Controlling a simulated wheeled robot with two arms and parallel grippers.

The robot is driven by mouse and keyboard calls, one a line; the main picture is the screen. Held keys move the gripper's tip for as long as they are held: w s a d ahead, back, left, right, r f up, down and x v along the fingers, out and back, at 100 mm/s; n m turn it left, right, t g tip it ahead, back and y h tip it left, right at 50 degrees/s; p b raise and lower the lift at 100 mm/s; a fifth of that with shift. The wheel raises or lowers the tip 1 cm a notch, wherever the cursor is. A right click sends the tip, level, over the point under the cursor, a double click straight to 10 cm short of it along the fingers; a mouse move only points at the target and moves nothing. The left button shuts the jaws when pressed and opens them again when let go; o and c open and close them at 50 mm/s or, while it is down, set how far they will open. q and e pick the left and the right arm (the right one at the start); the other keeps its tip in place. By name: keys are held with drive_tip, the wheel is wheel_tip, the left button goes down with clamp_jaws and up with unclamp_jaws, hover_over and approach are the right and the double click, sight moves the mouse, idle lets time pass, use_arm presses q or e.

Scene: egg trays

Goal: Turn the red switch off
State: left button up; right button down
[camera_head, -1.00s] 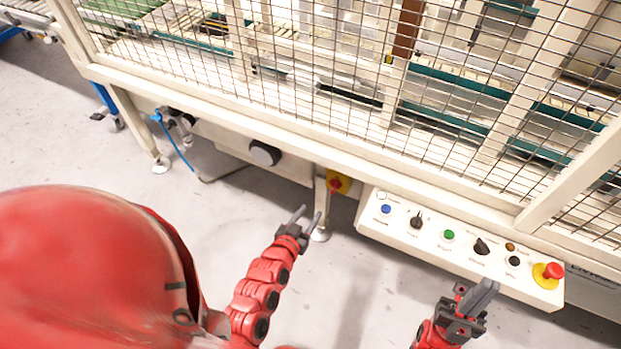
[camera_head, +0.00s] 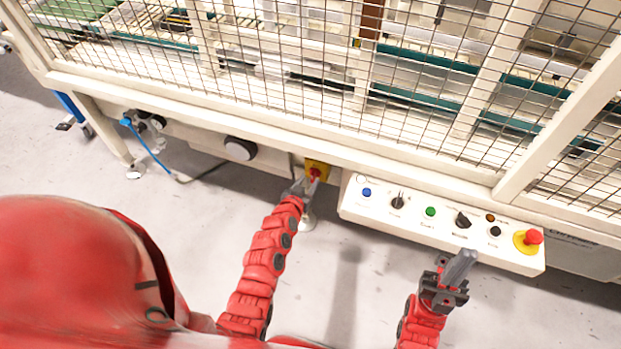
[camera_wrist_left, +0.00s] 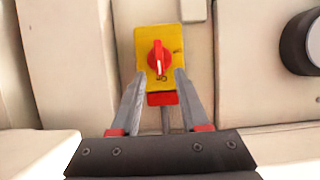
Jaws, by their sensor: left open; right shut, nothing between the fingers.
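The red switch (camera_wrist_left: 159,58) is a red rotary knob on a yellow plate (camera_wrist_left: 145,38), mounted on the pale machine frame. In the left wrist view the knob stands upright, with small markings on the plate beside and below it. In the head view the switch (camera_head: 315,172) is partly covered by my left gripper (camera_head: 303,186). My left gripper (camera_wrist_left: 158,86) is open, with one finger low on each side of the knob. Whether the fingers touch the knob I cannot tell. My right gripper (camera_head: 461,266) is shut and empty in front of the control panel.
A white control panel (camera_head: 410,221) with coloured buttons, black selector knobs and a red emergency button (camera_head: 533,237) on yellow is right of the switch. A wire-mesh fence (camera_head: 300,75) rises above. A dark round knob (camera_head: 240,149) is at left. The floor below is clear.

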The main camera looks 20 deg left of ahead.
sight(314, 176)
use_arm(q)
drive_tip(key=shift+x, duration=1.35)
clamp_jaws()
